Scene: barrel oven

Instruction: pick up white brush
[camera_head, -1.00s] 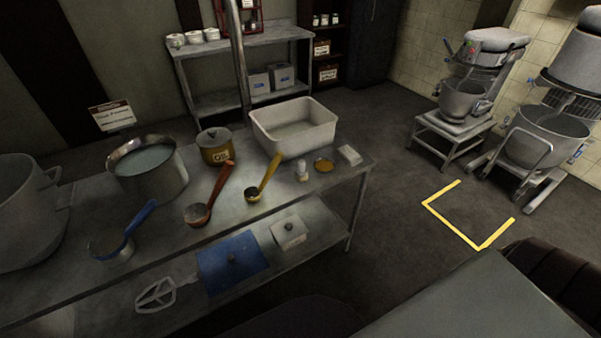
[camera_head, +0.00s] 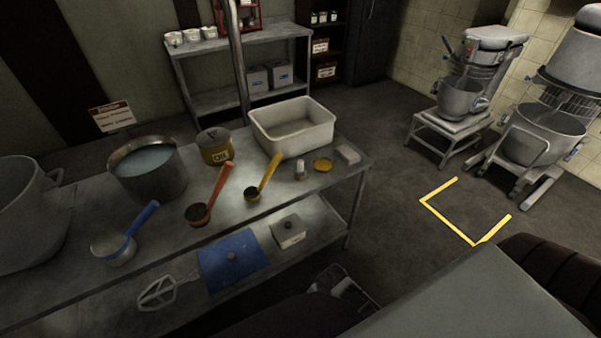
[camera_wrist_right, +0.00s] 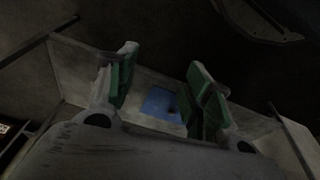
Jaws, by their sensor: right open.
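A small whitish upright object (camera_head: 301,170) stands on the upper shelf of the metal table (camera_head: 160,235), near its right end. It may be the white brush, but it is too small to tell. A flat pale block (camera_head: 348,155) lies farther right, by the table's corner. My right gripper (camera_wrist_right: 161,65) is open and empty in the right wrist view, its green-padded fingers apart. The blue board (camera_wrist_right: 160,103) on the lower shelf shows beyond them. In the head view, part of my right arm (camera_head: 340,288) shows low in front of the table. My left gripper is out of view.
A lidded box (camera_head: 288,236) sits on the lower shelf.

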